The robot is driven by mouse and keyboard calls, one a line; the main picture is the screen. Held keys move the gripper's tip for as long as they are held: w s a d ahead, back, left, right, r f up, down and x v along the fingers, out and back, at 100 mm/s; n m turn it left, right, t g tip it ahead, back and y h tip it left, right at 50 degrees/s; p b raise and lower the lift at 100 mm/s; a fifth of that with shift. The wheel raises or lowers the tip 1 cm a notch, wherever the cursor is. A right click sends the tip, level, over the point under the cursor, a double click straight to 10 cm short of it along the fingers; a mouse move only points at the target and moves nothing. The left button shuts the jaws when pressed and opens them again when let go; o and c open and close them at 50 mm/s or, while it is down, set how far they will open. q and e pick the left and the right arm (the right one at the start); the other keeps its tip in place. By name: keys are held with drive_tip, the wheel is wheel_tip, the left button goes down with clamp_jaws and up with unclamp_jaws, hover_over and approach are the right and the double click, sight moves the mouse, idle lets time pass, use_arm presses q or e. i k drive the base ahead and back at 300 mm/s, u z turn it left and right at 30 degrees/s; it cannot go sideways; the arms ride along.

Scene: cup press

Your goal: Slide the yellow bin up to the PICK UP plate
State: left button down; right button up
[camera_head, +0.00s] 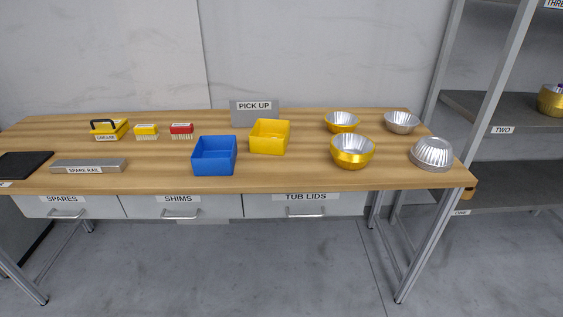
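The yellow bin (268,144) stands upright on the wooden table, a little in front of the grey PICK UP plate (254,117) and slightly to its right. The plate stands upright at the table's back edge. The bin's far rim overlaps the lower right of the plate in the picture, so I cannot tell how wide the gap between them is. Neither of my grippers is in view.
A blue bin (214,164) stands close to the left of the yellow bin, nearer the front edge. Gold and silver bowls (352,159) stand at the right. A grey rail (88,166) and small yellow and red boxes (181,130) are at the left. Shelves (499,104) stand right.

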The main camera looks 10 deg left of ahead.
sight(262, 140)
drive_tip(key=z, duration=0.85)
drive_tip(key=i, duration=1.05)
drive_tip(key=u, duration=0.4)
